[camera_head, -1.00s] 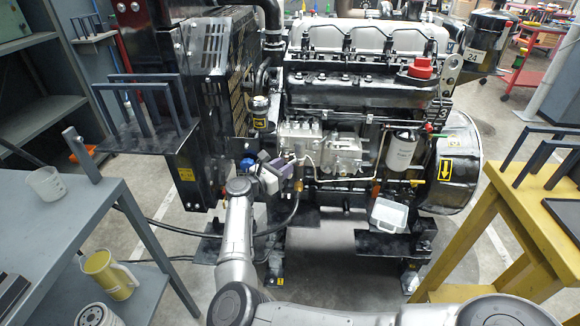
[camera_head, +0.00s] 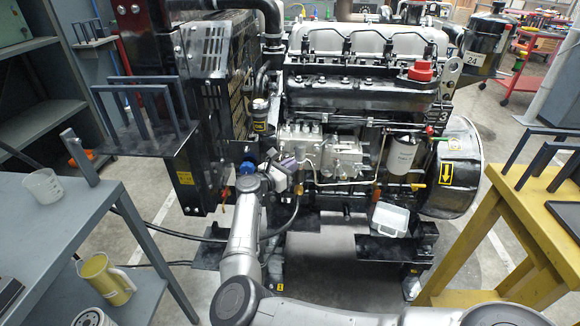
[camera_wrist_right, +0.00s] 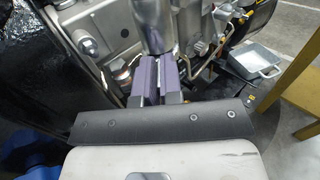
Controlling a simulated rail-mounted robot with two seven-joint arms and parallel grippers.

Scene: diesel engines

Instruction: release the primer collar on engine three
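Engine three (camera_head: 360,75), marked with a "3", stands ahead with a silver fuel pump block (camera_head: 330,155) on its near side. My right gripper (camera_head: 291,164) is at the left end of this block. My left gripper is out of view.
A grey table (camera_head: 75,225) with a beaker (camera_head: 43,185) stands left, a yellow stand (camera_head: 490,215) right. A black hose (camera_head: 285,225) runs below my right wrist.

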